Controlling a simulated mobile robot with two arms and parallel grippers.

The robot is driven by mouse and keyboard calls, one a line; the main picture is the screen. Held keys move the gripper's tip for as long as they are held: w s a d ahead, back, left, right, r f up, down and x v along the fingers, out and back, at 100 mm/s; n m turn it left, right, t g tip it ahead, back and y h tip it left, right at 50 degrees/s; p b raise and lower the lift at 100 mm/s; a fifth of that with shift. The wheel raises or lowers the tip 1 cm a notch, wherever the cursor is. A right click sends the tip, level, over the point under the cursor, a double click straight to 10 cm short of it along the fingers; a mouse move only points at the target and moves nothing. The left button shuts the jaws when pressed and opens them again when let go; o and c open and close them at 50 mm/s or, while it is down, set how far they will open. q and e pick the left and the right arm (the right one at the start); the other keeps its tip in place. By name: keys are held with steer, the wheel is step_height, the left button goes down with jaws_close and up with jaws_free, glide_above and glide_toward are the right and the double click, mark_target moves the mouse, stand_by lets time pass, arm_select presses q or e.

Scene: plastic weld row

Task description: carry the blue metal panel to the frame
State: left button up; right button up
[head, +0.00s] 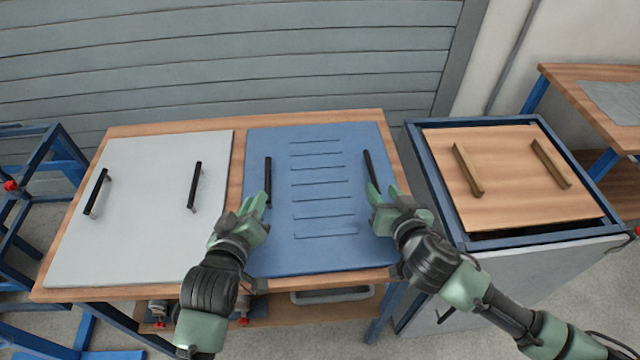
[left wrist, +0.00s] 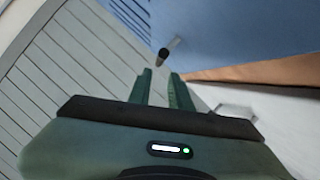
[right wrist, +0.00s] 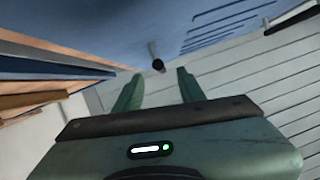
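The blue metal panel (head: 322,245) lies flat on the wooden-topped table, with slots down its middle and two black bar handles. My left gripper (head: 258,204) is at the near end of the left handle (head: 267,172). In the left wrist view its fingers (left wrist: 161,75) are apart, with the handle's end (left wrist: 163,55) just beyond the tips. My right gripper (head: 381,193) is at the right handle (head: 370,168). In the right wrist view its fingers (right wrist: 158,78) are apart, with the handle's end (right wrist: 158,65) near the tips. Which frame is meant is unclear; a blue frame (head: 427,170) stands right.
A light grey panel (head: 140,205) with two black handles lies left on the table (head: 240,165). A wooden panel (head: 510,185) with two wooden handles sits in the right blue frame. Blue tube framework (head: 65,150) stands far left. A slatted wall (head: 230,60) is behind.

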mark_target(267, 174)
arm_select(q)
steer(key=x, duration=1.1)
steer(key=shift+w, duration=0.3)
arm_select(e)
steer(key=x, duration=0.7)
steer(key=shift+w+f, duration=0.15)
steer(key=shift+w, duration=0.1)
arm_select(q)
jaws_close()
arm_select(e)
steer(key=c, duration=0.4)
arm_select(q)
steer(key=shift+a, duration=0.1)
arm_select(e)
jaws_close()
